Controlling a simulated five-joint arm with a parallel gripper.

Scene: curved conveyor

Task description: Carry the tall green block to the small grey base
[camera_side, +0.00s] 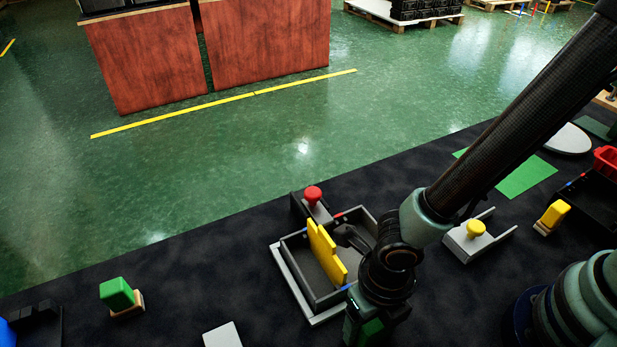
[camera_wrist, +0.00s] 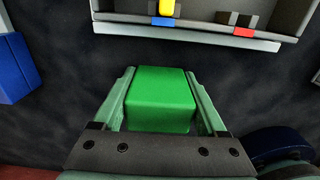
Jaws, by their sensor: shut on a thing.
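A green block (camera_wrist: 160,98) sits between the two pale green fingers of my gripper (camera_wrist: 158,78) in the wrist view. The fingers are shut on its sides. In the side view my gripper (camera_side: 368,326) is at the bottom centre, just in front of the grey tray, and only a bit of green (camera_side: 372,327) shows there. The block's height and its lower end are hidden. A small light grey slab (camera_side: 222,335), possibly the grey base, lies at the bottom edge, left of my gripper and apart from it.
The grey tray (camera_side: 318,318) holds a yellow panel (camera_side: 326,251); a red knob (camera_side: 313,195) stands behind. Another green block (camera_side: 117,293) rests on a wooden base at left. A yellow-knobbed grey fixture (camera_side: 476,229) is at right. Dark table lies clear between slab and left block.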

